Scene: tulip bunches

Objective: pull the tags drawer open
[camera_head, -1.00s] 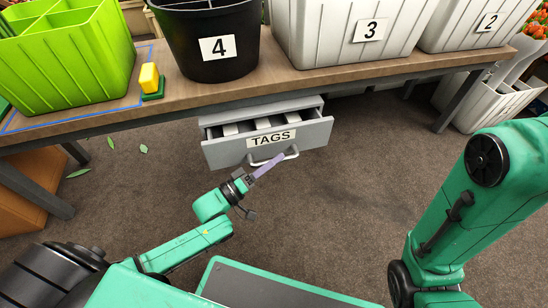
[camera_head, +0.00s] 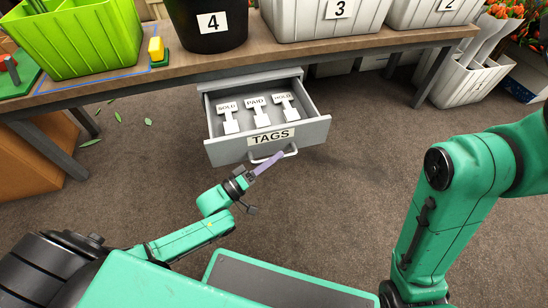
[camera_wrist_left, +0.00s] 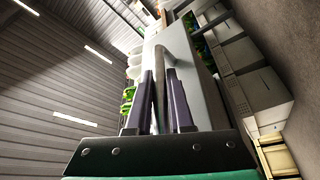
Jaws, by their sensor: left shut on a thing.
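The tags drawer (camera_head: 268,142) is grey with a white label reading TAGS, and it stands pulled out from under the table. Inside lie white tags reading SOLD (camera_head: 229,115), PAID (camera_head: 258,108) and HOLD (camera_head: 286,105). A light bar handle (camera_head: 290,152) runs across the drawer front. My left gripper (camera_head: 270,163) is at the handle with its purple fingers shut on it. In the left wrist view the fingers (camera_wrist_left: 161,100) stand either side of the handle bar (camera_wrist_left: 173,44). My right gripper is out of view; only its arm shows at the right.
The wooden table (camera_head: 190,75) above the drawer carries a green divided bin (camera_head: 75,45), a black bucket marked 4 (camera_head: 208,40), white bins marked 3 (camera_head: 320,18) and 2, and a yellow-and-green object (camera_head: 157,50). Leaves lie on the carpet at left. The floor before the drawer is clear.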

